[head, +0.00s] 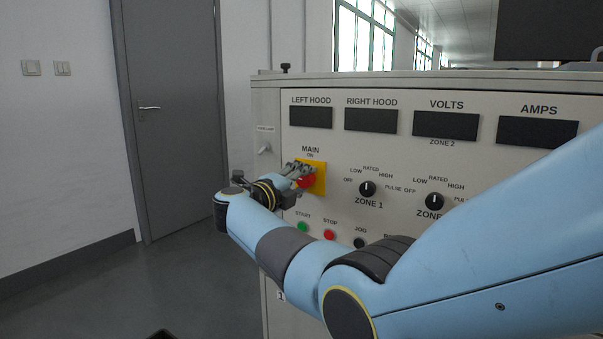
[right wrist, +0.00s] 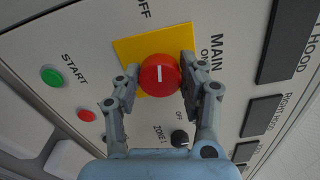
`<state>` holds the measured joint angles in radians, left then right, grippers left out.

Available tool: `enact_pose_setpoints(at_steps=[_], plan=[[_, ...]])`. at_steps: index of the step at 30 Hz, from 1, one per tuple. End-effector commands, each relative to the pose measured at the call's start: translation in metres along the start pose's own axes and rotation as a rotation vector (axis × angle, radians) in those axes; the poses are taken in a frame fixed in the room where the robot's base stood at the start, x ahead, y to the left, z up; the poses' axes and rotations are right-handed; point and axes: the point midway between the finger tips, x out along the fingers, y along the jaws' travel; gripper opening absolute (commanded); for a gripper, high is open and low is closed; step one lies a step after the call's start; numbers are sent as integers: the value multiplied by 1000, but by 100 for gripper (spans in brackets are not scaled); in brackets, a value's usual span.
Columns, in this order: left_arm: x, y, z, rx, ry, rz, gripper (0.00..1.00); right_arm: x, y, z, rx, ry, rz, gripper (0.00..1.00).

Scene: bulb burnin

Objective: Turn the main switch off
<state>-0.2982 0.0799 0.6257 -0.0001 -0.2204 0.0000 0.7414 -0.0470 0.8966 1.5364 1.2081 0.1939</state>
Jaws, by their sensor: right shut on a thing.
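The main switch is a red round knob (head: 307,181) on a yellow plate (head: 319,170) at the left of the panel, below the words MAIN and ON. The right wrist view shows the knob (right wrist: 160,74) with a short white line on its face. The line runs up and down in that picture, with ON to the right and OFF at the upper left. My right gripper (right wrist: 161,81) is shut on the knob, one finger on each side. In the head view the right gripper (head: 298,172) partly covers knob and plate. My left gripper is not in view.
The panel (head: 395,145) also has black ZONE 1 (head: 367,189) and ZONE 2 (head: 435,201) dials, and dark displays along the top. Below the main switch are a green START button (head: 303,227) and a red STOP button (head: 329,234). Open floor (head: 190,290) lies left.

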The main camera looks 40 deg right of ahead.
Motion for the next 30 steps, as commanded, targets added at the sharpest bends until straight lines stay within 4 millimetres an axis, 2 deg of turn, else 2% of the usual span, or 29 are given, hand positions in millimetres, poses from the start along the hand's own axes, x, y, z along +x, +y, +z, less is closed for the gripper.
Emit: enact_pose_setpoints(at_steps=[12, 29, 30], plan=[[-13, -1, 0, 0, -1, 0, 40, -1, 1, 1, -190, -2, 3, 9], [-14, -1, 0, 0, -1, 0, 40, -1, 2, 0, -218, -3, 3, 9], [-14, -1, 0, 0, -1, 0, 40, -1, 2, 0, -218, -2, 3, 45]])
